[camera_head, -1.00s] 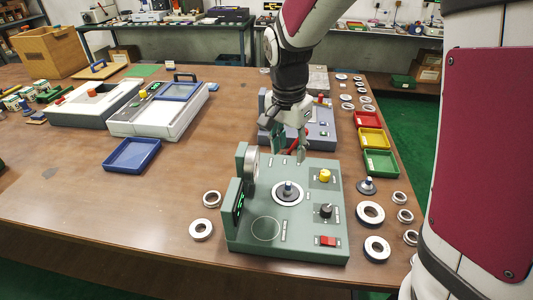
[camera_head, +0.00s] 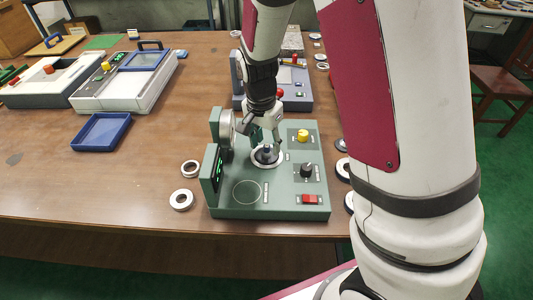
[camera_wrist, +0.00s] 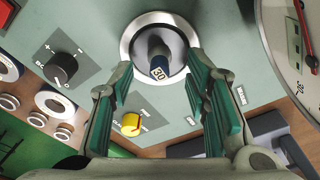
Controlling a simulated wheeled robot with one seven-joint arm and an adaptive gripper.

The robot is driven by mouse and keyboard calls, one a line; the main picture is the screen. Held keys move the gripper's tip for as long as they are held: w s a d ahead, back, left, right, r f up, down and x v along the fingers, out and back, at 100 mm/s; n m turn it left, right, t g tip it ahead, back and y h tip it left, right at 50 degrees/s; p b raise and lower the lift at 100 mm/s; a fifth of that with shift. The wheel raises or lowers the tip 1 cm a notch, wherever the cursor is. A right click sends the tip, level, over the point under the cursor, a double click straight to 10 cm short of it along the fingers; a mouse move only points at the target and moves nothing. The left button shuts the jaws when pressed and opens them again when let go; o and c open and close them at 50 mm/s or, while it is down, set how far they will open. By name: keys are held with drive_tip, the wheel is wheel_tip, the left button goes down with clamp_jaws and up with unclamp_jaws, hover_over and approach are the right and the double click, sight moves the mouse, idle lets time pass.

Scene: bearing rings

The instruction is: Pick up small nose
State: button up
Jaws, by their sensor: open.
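My gripper (camera_head: 262,134) points down just above the nose. In the wrist view my gripper (camera_wrist: 158,82) is open, with one green-padded finger on either side of the stem and visible space between. I cannot tell how far the fingertips are above the base.
The device carries a yellow knob (camera_head: 303,135), a black knob (camera_head: 306,170), a red switch (camera_head: 310,199) and an upright dial (camera_head: 226,130) close to the gripper's left. Loose bearing rings (camera_head: 181,200) lie to the left. A blue tray (camera_head: 101,132) stands farther left on clear table.

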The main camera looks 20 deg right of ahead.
drive_tip(key=shift+d+f, duration=0.15)
drive_tip(key=shift+f, duration=0.8)
clamp_jaws()
drive_tip(key=shift+r, duration=0.15)
